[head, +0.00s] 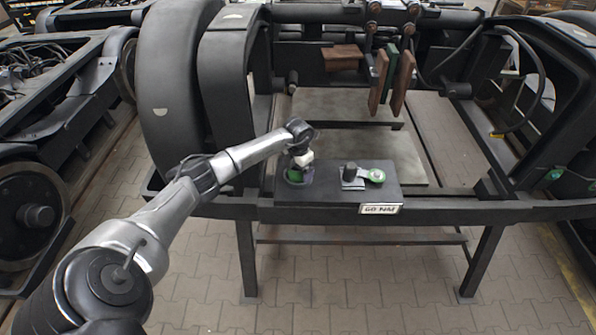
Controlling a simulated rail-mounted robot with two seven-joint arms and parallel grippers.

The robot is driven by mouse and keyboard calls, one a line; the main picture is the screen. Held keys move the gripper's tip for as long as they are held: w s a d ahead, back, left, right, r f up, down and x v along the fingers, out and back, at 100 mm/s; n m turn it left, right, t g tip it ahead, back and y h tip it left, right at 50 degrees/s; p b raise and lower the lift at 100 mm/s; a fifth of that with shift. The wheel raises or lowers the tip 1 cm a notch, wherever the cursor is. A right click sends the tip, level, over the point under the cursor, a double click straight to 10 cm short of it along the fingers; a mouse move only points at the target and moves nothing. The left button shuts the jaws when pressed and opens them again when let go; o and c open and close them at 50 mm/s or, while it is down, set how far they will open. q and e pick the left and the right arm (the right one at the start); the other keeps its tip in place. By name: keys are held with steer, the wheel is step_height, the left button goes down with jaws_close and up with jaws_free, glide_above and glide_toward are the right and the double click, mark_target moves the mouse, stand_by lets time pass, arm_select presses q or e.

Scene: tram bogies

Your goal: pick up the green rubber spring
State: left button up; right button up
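A round green part that looks like the green rubber spring (295,176) sits on the left end of a dark bench plate (330,202). My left gripper (301,164) points down right over it and covers part of it. The fingers are small and dark here, so I cannot tell whether they are open or shut, or whether they touch the green part. My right gripper is not in view.
A metal tool with a green ring (376,176) and a dark knob (350,171) lie right of my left gripper, above a "60 NM" label (380,209). Brown and green pads (390,78) hang behind. Large dark bogie frames stand on both sides.

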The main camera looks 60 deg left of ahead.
arm_select(q)
steer(key=c, duration=1)
steer(key=shift+r, duration=0.15)
